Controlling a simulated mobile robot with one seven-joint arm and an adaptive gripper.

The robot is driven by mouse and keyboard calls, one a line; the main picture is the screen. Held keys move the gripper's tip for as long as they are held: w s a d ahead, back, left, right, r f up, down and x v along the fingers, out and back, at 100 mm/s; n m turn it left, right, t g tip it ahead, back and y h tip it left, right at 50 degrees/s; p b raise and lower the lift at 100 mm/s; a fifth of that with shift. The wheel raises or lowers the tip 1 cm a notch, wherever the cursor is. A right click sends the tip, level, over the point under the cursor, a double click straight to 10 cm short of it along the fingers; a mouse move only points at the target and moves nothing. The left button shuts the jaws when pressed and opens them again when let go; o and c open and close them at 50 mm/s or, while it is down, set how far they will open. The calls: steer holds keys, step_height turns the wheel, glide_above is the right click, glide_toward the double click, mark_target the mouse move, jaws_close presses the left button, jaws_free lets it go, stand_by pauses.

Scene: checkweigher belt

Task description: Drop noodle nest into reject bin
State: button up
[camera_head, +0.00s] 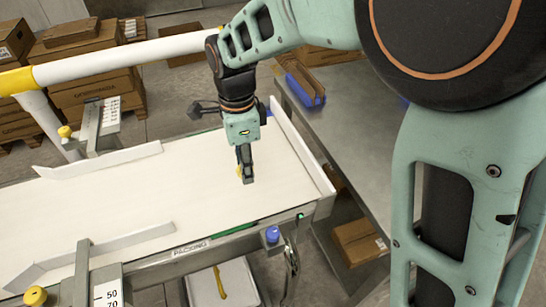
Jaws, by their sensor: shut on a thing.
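My gripper (245,178) points down over the far right part of the white belt. It is shut on a small yellow piece, the noodle nest (239,172), which shows at the left of the fingers and is mostly hidden by them. I cannot tell whether the nest touches the belt or hangs just above it. A white open bin (246,292), which looks like the reject bin, stands below the belt's front edge at the bottom of the view. A thin yellow thing (220,283) lies in it. The gripper is above and behind this bin.
White guide rails (98,246) line the belt (120,195). A blue knob (272,235) and a metal bracket (291,258) stick out between belt and bin. A grey table (350,110) stands at right with a blue container (305,88). Cartons (105,85) are stacked behind.

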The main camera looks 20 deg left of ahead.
steer(key=shift+s+a, duration=0.8)
steer(key=shift+a, duration=0.25)
steer(key=shift+s+a, duration=0.8)
steer(key=shift+a, duration=0.25)
